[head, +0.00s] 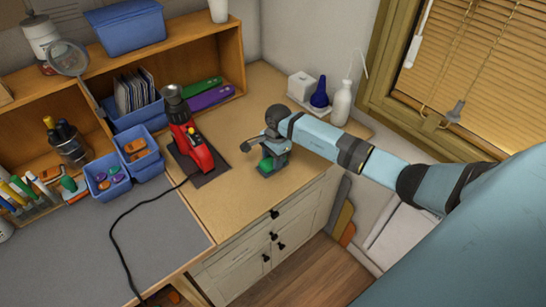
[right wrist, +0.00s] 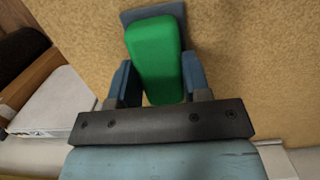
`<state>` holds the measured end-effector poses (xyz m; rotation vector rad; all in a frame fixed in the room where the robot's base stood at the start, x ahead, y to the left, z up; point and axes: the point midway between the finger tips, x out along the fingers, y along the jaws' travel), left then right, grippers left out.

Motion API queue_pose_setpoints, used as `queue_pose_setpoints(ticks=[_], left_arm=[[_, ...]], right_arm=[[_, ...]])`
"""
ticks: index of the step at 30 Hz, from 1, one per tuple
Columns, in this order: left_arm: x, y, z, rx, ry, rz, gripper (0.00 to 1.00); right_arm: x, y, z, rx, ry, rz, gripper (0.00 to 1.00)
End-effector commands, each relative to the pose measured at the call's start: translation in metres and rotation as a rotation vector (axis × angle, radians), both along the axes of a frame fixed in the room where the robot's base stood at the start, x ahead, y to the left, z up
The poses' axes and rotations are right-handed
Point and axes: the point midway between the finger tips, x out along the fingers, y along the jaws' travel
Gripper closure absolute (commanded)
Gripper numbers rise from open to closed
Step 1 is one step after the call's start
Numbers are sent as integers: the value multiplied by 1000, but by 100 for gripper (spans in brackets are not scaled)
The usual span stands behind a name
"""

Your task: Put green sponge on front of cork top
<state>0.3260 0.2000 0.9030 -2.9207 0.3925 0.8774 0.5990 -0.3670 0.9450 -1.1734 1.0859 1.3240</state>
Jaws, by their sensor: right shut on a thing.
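The green sponge (right wrist: 157,58) is a rounded green block between the two blue-grey fingers of my right gripper (right wrist: 152,84) in the right wrist view. In the head view a small green part of the sponge (head: 266,164) shows under the right gripper (head: 265,158), which is shut on it. The cork top (head: 225,203) is the tan speckled counter surface. The gripper and sponge are over its right half, inward from its front edge. I cannot tell whether the sponge touches the cork. A blue-grey piece shows at the sponge's far end. My left gripper is not in view.
A red and black tool (head: 193,146) stands on a dark pad left of the gripper, its black cable running over the grey mat (head: 160,243). A white bottle (head: 340,103) and a blue bulb (head: 319,93) stand at the back right. The cork's front left is clear.

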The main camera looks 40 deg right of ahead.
Motion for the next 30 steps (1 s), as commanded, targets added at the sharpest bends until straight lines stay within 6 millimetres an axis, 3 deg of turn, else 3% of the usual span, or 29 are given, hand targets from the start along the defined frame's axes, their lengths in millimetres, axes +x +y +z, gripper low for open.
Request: queue_pose_setpoints(ticks=[6,7,10,20,26,30], left_arm=[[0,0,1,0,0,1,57],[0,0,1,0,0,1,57],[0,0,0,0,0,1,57],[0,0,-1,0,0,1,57],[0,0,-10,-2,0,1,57],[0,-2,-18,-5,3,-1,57]], right_arm=[[0,0,-4,0,-1,1,75],[0,0,-4,0,0,1,51],[0,0,-3,0,0,1,31],[1,-1,0,-1,-2,1,31],[2,-6,28,-4,-6,2,31],[2,-9,59,-4,-5,1,31]])
